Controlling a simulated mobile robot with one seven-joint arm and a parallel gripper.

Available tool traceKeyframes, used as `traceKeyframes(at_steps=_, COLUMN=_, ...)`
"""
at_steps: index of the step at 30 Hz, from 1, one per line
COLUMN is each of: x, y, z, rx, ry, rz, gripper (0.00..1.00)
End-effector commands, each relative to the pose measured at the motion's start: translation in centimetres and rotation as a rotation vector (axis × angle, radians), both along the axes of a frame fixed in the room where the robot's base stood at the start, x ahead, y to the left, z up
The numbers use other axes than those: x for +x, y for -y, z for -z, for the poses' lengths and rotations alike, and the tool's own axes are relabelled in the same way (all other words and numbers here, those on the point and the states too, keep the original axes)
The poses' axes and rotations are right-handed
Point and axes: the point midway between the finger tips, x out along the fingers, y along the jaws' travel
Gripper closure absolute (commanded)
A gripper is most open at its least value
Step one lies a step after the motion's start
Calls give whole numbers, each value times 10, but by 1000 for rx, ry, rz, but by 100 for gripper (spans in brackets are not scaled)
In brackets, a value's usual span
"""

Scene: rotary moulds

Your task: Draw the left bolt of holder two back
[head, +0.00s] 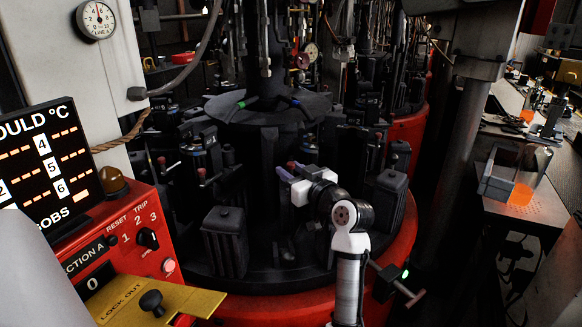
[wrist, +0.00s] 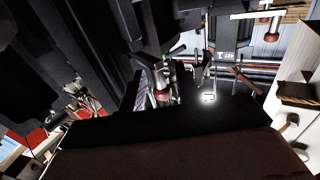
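Dark moulds and holders stand around the rotary table (head: 345,292); no holder number is readable, so I cannot tell which is holder two. Red-tipped bolt handles show in the head view: one at the left (head: 161,160), one right of it (head: 201,172), and a red tip (head: 291,165) just beyond my gripper (head: 287,176). My gripper is in among the holders at the centre, its fingers mostly hidden by its white body. In the wrist view a red knob (wrist: 160,86) is near the middle and another (wrist: 272,36) at upper right. Contact and finger gap cannot be made out.
A squat dark mould block (head: 225,240) stands left of my arm, another (head: 389,195) to its right. The red control box (head: 125,225) with a yellow lock-out plate (head: 160,303) fills the lower left. A dark column (head: 465,150) stands at right.

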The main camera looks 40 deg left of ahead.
Motion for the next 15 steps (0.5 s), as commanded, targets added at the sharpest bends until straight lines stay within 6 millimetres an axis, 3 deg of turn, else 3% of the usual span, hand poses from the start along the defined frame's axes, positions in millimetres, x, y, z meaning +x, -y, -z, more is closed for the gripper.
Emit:
traceKeyframes(at_steps=10, x=1, y=-4, z=0, rx=1, ry=1, rz=0, gripper=67)
traceKeyframes(at_steps=15, x=1, y=-4, z=0, rx=1, ry=1, rz=0, gripper=89)
